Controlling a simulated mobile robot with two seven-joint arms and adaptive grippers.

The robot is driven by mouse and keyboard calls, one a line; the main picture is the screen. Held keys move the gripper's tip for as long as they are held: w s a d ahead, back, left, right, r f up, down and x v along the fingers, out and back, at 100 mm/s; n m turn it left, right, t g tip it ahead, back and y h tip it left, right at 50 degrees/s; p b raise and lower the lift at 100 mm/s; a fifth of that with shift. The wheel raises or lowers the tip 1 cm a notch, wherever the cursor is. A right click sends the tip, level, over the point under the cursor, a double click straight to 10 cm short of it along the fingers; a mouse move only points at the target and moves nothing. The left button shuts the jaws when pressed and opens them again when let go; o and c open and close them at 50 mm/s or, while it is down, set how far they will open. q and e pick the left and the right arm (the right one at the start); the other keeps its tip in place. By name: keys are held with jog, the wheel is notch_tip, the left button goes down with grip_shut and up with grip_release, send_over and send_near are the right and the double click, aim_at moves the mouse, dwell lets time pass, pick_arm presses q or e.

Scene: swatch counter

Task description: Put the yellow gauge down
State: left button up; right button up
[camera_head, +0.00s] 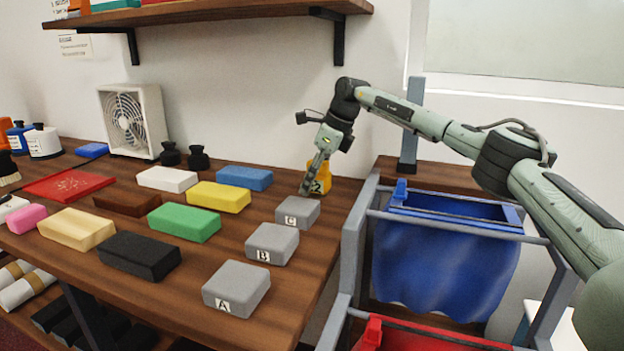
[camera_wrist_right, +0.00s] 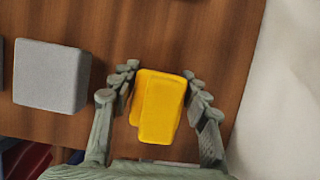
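The yellow gauge (camera_head: 322,172) is at the back right of the wooden counter, just behind the grey block C (camera_head: 298,212). It carries a dark mark and is partly hidden by my right gripper (camera_head: 308,190). In the right wrist view the gauge (camera_wrist_right: 158,105) sits between the two fingers of my right gripper (camera_wrist_right: 160,70), whose tips close in against its sides. I cannot tell whether its underside touches the counter. Grey block C also shows left of the gauge in the wrist view (camera_wrist_right: 50,76). My left gripper is not in view.
Grey blocks B (camera_head: 272,244) and A (camera_head: 236,289) line the counter's right side. Yellow (camera_head: 219,197), blue (camera_head: 245,178) and green (camera_head: 184,222) blocks lie to the left. A rack with a blue bin (camera_head: 445,255) stands right of the counter. A shelf (camera_head: 220,12) hangs above.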

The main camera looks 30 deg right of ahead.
aim_at(329, 175)
jog(key=shift+o, duration=1.4)
jog(key=shift+r, duration=0.1)
jog(key=shift+d+r, duration=0.1)
jog(key=shift+r, duration=0.2)
jog(key=v, duration=1)
jog(key=shift+s+r, duration=0.15)
jog(key=shift+r, duration=0.15)
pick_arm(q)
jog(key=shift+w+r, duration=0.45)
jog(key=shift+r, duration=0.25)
pick_arm(e)
jog(key=shift+s+d+r, duration=0.15)
jog(key=shift+r, duration=0.25)
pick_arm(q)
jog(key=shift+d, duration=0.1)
